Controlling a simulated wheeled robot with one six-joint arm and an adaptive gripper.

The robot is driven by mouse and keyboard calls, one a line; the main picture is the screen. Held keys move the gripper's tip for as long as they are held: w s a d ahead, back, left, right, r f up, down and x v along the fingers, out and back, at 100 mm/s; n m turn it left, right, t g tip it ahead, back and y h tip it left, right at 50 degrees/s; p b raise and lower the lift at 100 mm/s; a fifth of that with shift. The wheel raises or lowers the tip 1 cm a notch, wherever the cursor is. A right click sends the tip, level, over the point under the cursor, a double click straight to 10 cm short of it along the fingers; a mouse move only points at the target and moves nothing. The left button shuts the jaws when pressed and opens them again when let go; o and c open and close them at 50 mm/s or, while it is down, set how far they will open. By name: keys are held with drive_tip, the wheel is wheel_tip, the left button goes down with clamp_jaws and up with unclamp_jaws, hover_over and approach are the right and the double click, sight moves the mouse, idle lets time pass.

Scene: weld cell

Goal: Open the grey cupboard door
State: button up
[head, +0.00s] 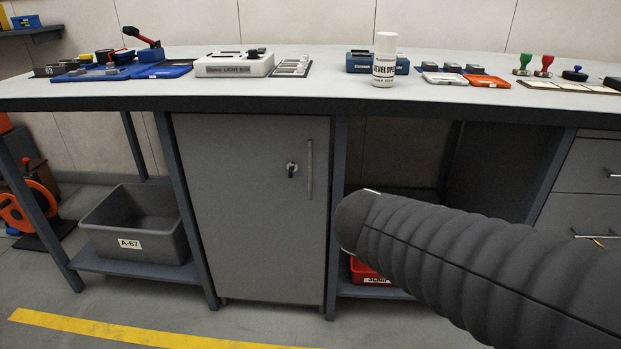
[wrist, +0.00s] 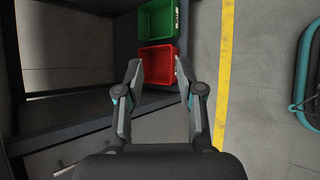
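The grey cupboard door (head: 250,215) is under the workbench in the head view and looks shut. It has a vertical bar handle (head: 309,169) near its right edge, with a lock and key (head: 292,169) to the left of the handle. In the wrist view my gripper (wrist: 156,72) is open, with nothing between its fingers. In the head view my ribbed dark arm reaches in from the right and ends right of the door; the fingers do not show there. I cannot make out the handle in the wrist view.
A grey bin (head: 140,225) stands on the shelf left of the cupboard. A red bin (wrist: 160,65) and a green bin (wrist: 158,20) show in the wrist view. Drawers (head: 590,165) are at the right. A white bottle (head: 385,60) and tools stand on the workbench (head: 130,92).

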drive_tip(key=w+a+n+t+b, duration=0.3)
drive_tip(key=w+a+n+t, duration=0.3)
drive_tip(key=w+a+n, duration=0.4)
drive_tip(key=n+t+y+b, duration=0.25)
drive_tip(key=n+t, duration=0.25)
drive_tip(key=n, duration=0.3)
approach(309, 166)
drive_tip(key=shift+y, duration=0.45)
drive_tip(key=x, duration=1)
drive_tip(key=shift+w+d, duration=0.2)
drive_tip(key=shift+d, duration=0.15)
clamp_jaws()
